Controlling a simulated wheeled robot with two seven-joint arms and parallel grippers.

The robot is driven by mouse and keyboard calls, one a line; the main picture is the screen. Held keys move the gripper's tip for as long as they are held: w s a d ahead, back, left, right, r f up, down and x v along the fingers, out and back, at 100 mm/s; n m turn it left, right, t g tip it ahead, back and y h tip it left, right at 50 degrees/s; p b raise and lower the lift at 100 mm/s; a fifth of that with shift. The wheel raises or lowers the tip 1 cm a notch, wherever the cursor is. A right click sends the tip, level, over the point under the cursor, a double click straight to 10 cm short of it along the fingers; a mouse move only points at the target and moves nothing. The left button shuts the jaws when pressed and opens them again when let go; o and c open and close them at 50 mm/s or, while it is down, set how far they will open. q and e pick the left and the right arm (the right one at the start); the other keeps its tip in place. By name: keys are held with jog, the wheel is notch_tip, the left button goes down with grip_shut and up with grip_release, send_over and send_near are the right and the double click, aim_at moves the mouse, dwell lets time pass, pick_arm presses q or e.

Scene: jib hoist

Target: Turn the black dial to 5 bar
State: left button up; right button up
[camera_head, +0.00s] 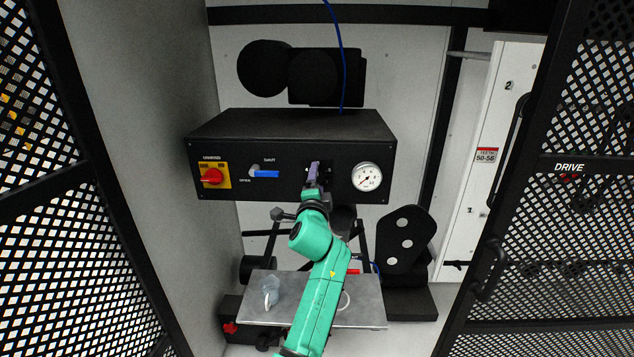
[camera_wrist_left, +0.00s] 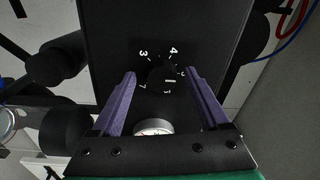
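The black dial (camera_wrist_left: 163,77) is on the front of the black control box (camera_head: 255,150), with white numbers around it in the left wrist view. In the head view my left gripper (camera_head: 313,170) covers most of the dial. I cannot tell whether a fingertip touches it. The round white gauge (camera_head: 366,177) is right of the dial; its exact reading is too small to tell. My right gripper is not in view.
Left of the dial are a blue lever (camera_head: 265,174) and a red knob on a yellow plate (camera_head: 213,176). A metal plate (camera_head: 365,308) with a clear cup (camera_head: 272,290) lies below. Mesh doors (camera_head: 75,230) flank the opening. A blue cable (camera_head: 340,50) hangs above the box.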

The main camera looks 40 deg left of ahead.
pick_arm(q)
jog(key=b+v, duration=0.3)
jog(key=v, duration=1.1)
jog(key=shift+s, duration=0.25)
jog(key=shift+d+f, duration=0.1)
